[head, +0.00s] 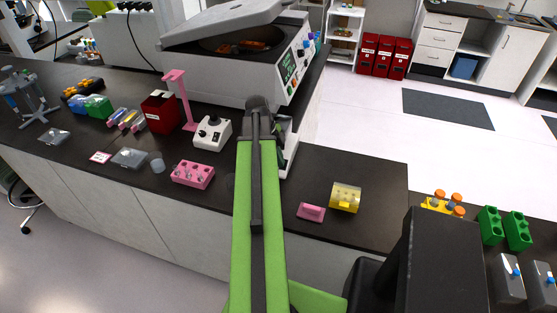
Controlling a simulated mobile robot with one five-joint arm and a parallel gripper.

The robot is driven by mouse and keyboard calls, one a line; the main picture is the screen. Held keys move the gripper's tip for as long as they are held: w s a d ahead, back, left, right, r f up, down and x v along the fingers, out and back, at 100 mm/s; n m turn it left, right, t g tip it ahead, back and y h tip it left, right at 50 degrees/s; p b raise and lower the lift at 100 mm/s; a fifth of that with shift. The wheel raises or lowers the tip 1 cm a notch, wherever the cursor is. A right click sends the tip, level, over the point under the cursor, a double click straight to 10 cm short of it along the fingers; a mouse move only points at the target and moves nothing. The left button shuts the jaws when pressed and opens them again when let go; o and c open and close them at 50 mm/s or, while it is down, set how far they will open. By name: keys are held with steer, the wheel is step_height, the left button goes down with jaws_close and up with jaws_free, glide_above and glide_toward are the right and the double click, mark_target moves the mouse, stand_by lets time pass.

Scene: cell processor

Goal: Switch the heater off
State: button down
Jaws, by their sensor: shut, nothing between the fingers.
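I cannot tell for sure which device is the heater. A white device (291,155) stands just right of my arm on the dark bench, mostly hidden behind the arm. A small white unit with a dark knob (212,132) stands on the bench left of my arm. My green arm reaches from the bottom middle up to the bench, and its far end hides what lies behind it. My gripper is hidden behind the arm.
A large machine with a raised lid (225,22) and a front control panel stands at the back. A pink rack (193,174), a red box (161,112) and a pink stand (178,95) are left. A yellow rack (346,197) and pink block (311,212) sit right.

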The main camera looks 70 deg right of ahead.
steer(key=shift+f, duration=0.4)
steer(key=shift+f+b, duration=0.3)
steer(key=shift+b, duration=0.05)
steer(key=shift+r, duration=0.15)
steer(key=shift+d, duration=0.1)
steer(key=shift+d+r+p, duration=0.35)
steer(key=shift+d+p, duration=0.1)
steer(key=shift+d, duration=0.2)
